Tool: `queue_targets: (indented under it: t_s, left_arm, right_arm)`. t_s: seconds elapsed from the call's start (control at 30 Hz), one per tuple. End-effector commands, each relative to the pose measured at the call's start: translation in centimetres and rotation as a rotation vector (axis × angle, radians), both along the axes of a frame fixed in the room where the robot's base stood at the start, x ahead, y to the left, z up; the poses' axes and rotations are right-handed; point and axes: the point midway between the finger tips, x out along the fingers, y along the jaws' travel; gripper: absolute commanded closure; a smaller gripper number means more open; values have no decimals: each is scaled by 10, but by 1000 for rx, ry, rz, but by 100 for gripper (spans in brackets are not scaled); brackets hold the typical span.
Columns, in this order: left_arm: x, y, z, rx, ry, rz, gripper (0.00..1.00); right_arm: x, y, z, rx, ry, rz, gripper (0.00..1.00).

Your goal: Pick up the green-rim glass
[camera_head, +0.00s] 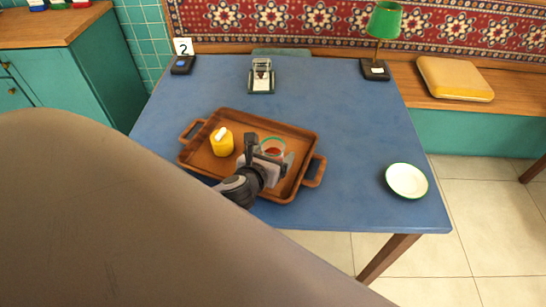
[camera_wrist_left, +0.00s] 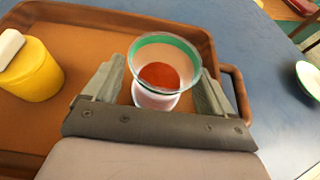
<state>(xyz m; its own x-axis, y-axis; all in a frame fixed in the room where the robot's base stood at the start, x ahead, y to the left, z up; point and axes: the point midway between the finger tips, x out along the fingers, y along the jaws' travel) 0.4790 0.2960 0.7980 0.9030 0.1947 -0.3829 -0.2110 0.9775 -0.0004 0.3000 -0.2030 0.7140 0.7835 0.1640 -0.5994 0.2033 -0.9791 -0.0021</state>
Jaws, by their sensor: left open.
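The green-rim glass (camera_head: 273,147) stands in the brown tray (camera_head: 227,112), partly hidden by my left gripper in the head view. It holds a reddish content and shows clearly in the left wrist view (camera_wrist_left: 163,72), upright. My left gripper (camera_head: 268,157) is open, with its fingers on either side of the glass. In the left wrist view the fingertips (camera_wrist_left: 160,78) flank the glass, with a small gap visible at the left; contact at the right cannot be told. My right gripper is not in view.
A yellow container (camera_head: 222,142) with a white top stands in the tray, left of the glass. A white green-rimmed dish (camera_head: 407,180) lies at the right of the blue table (camera_head: 345,120).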

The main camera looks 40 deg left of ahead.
Motion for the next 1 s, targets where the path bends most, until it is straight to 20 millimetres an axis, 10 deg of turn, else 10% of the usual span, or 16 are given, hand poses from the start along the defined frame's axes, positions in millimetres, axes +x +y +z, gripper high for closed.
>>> queue_targets:
  t_s: [0.33,0.53,1.0]
  left_arm:
    - [7,2,-3,0,0,0,15]
    - [7,2,-3,0,0,0,77]
    - [7,1,2,0,-2,0,77]
  right_arm:
    - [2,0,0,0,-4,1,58]
    - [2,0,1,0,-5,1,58]
    - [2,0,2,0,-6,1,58]
